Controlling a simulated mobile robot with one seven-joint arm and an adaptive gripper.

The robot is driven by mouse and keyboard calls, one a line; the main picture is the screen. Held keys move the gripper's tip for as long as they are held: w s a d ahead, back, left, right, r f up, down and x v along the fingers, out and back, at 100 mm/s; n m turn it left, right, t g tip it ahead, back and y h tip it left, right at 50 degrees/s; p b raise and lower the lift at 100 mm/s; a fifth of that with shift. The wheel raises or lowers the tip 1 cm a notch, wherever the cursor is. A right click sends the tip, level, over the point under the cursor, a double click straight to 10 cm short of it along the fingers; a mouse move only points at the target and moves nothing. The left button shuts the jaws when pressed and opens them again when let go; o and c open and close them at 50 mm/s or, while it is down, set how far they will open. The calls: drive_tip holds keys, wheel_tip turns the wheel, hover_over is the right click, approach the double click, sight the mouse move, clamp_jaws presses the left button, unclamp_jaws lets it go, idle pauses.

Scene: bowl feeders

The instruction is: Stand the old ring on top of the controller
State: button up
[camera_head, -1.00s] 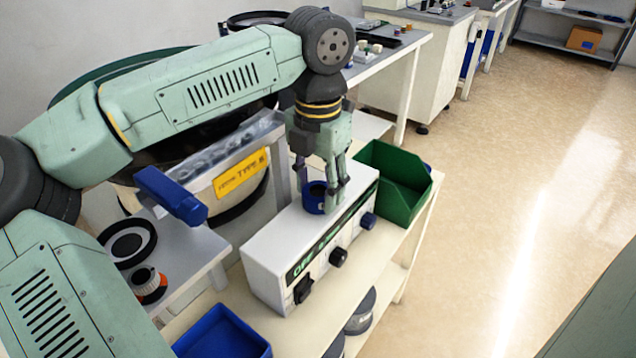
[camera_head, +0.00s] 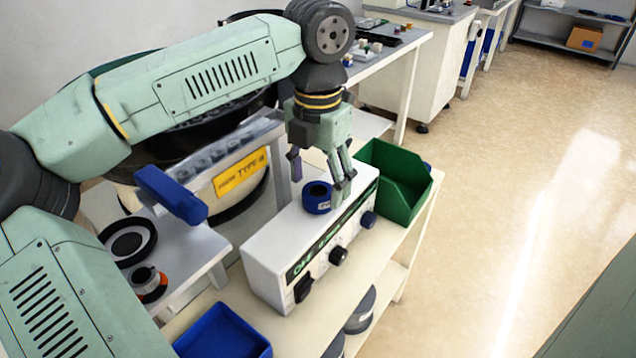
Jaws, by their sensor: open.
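The controller (camera_head: 272,258) is a white box with a dark labelled front panel and black and blue knobs, on the bench. A blue ring (camera_head: 317,198) with a dark centre and a small pale label rests on the controller's top. I take it to be the old ring. My gripper (camera_head: 318,186) is open above the controller. One finger is behind and left of the ring, the others to its right. They look apart from it.
A green bin (camera_head: 405,190) stands right of the controller, and a blue bin (camera_head: 225,335) stands front left. A blue sensor-like block (camera_head: 170,195), a black ring (camera_head: 128,242) and an orange-based part (camera_head: 150,285) are to the left. The bowl feeder is behind my arm.

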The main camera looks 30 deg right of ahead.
sight(318, 191)
wheel_tip(318, 191, up, 11)
idle(0.3)
idle(1.5)
